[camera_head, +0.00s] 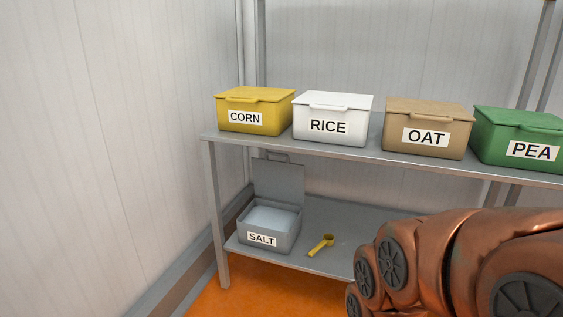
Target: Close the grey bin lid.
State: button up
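The grey bin (284,237) labelled SALT stands on the lower shelf at its left end. Its grey lid (279,181) is open and stands upright at the back of the bin, with a small handle at its top edge. Pale white contents show inside the bin. My copper-coloured arm fills the lower right of the view, to the right of the bin and apart from it in the picture. My gripper is not in view.
A yellow scoop (321,244) lies on the lower shelf (340,217), right of the bin. The upper shelf (270,143) above carries closed bins: yellow CORN (236,98), white RICE (333,107), tan OAT (428,113) and green PEA (515,125). A wall stands close on the left.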

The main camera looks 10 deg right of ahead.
aim_at(282, 181)
jog(key=z, duration=0.05)
jog(key=k, duration=0.1)
jog(key=u, duration=1.2)
jog(key=i, duration=0.65)
jog(key=z, duration=0.25)
